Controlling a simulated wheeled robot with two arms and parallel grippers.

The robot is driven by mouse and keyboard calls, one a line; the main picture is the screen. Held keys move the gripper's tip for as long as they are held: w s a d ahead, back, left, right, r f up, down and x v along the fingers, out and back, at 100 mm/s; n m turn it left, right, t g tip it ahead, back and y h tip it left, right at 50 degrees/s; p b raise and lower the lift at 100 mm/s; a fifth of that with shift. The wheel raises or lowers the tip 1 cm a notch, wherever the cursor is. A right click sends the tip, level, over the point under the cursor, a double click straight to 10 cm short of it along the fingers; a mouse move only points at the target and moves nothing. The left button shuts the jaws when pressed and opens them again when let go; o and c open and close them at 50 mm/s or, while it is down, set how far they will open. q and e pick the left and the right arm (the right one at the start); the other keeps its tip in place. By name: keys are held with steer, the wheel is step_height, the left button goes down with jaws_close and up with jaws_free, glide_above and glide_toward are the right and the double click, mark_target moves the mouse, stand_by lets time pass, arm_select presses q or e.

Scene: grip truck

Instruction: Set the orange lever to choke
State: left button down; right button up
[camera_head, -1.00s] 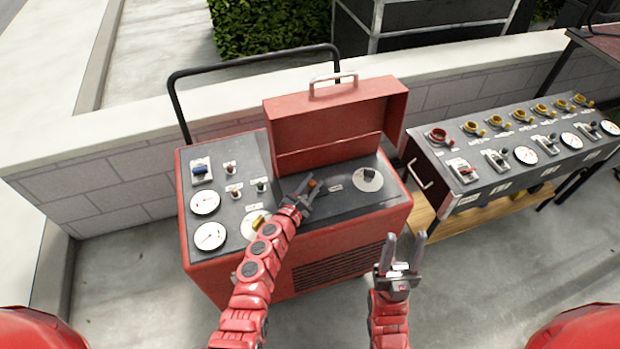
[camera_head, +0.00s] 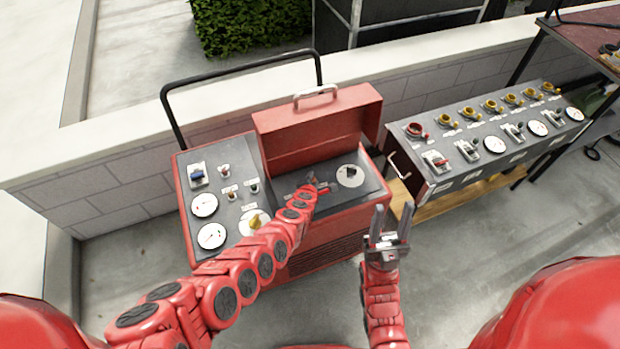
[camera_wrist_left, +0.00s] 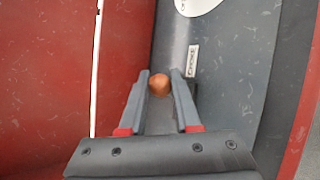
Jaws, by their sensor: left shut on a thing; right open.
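The red machine (camera_head: 345,225) stands in front of me with its lid (camera_head: 315,130) raised. In the left wrist view, the orange lever's round knob (camera_wrist_left: 158,86) lies between the fingers of my left gripper (camera_wrist_left: 160,80), which is shut on it. A white label reading CHOKE (camera_wrist_left: 193,61) is just right of the knob, beside the right finger. In the head view, my left gripper (camera_head: 318,184) is at the dark panel under the lid and mostly hides the lever. My right gripper (camera_head: 390,222) is open and empty, in front of the machine's right side.
A white dial with a dark knob (camera_head: 350,175) is right of my left gripper. Gauges (camera_head: 211,235), switches and a yellow knob (camera_head: 255,222) are on the left panel. A grey control box (camera_head: 480,145) stands at right. A low wall (camera_head: 110,175) runs behind.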

arm_select(q)
steer(key=shift+w+d+f+m+g+y, duration=0.1)
steer(key=shift+w+d+m+g+y, duration=0.1)
steer(key=shift+m+g+y, duration=0.15)
steer(key=shift+s+f, duration=0.15)
stand_by(0.3)
steer(key=c, duration=0.6)
jaws_free()
steer(key=shift+s+a+r+p, duration=0.15)
steer(key=shift+s+r+p, duration=0.25)
steer(key=shift+p, duration=0.05)
steer(key=shift+d+p+v, duration=0.1)
steer(key=shift+p+v, duration=2.3)
steer(key=shift+v, duration=1.65)
steer(key=shift+d+p+v, duration=0.15)
steer(key=shift+p+v, duration=2.2)
steer(key=shift+v, duration=1.65)
